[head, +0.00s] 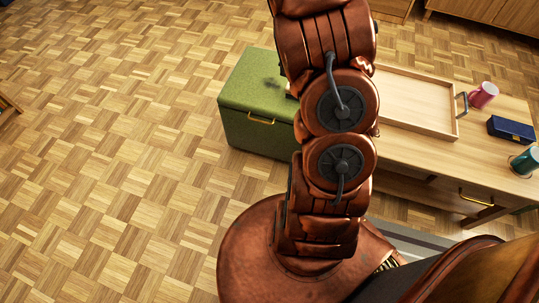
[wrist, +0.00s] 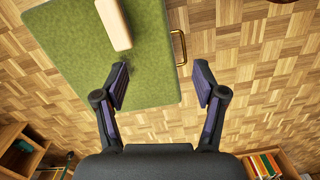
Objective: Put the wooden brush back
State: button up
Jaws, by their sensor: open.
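A pale wooden block, which looks like the wooden brush (wrist: 114,22), lies on the green top of a box (wrist: 70,50) in the wrist view. Its upper end is cut off by the frame edge and I cannot make out bristles. My gripper (wrist: 162,84) is open and empty. Its left finger is over the green top and its right finger is over the floor past the edge. The brush is beyond the left fingertip, apart from it. In the head view the green box (head: 250,85) stands left of my arm, which hides the gripper and most of the brush.
A low wooden table right of my arm holds a wooden tray (head: 420,98), a pink mug (head: 483,95), a dark blue case (head: 511,129) and a teal mug (head: 525,161). The box has a brass handle (head: 262,121). The parquet floor (head: 110,150) at left is clear.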

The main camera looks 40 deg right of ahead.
jog(key=s+a+r+m, duration=0.1)
jog(key=s+a+r, duration=0.25)
jog(key=a, duration=0.25)
jog(key=s+a+r+m+g, duration=0.1)
jog(key=s+a+r, duration=0.1)
jog(key=s+a, duration=0.3)
jog(key=s+a+r+m, duration=0.1)
jog(key=s+a+r, duration=0.15)
jog(key=a, duration=0.45)
jog(key=s+a+m, duration=0.1)
jog(key=s+a, duration=0.4)
jog(key=s, duration=0.3)
jog(key=s+a+r+g, duration=0.1)
jog(key=s+a, duration=0.5)
jog(key=s, duration=0.2)
jog(key=shift+s+r+m, duration=0.2)
jog(key=shift+r+m, duration=0.05)
jog(key=shift+m, duration=0.15)
notch_tip(320, 180, up, 27)
jog(key=t+p, duration=0.1)
jog(key=p, duration=2.4)
jog(key=shift+r+p, duration=0.2)
jog(key=shift+p, duration=0.15)
jog(key=shift+s+d, duration=0.1)
jog(key=shift+c, duration=0.3)
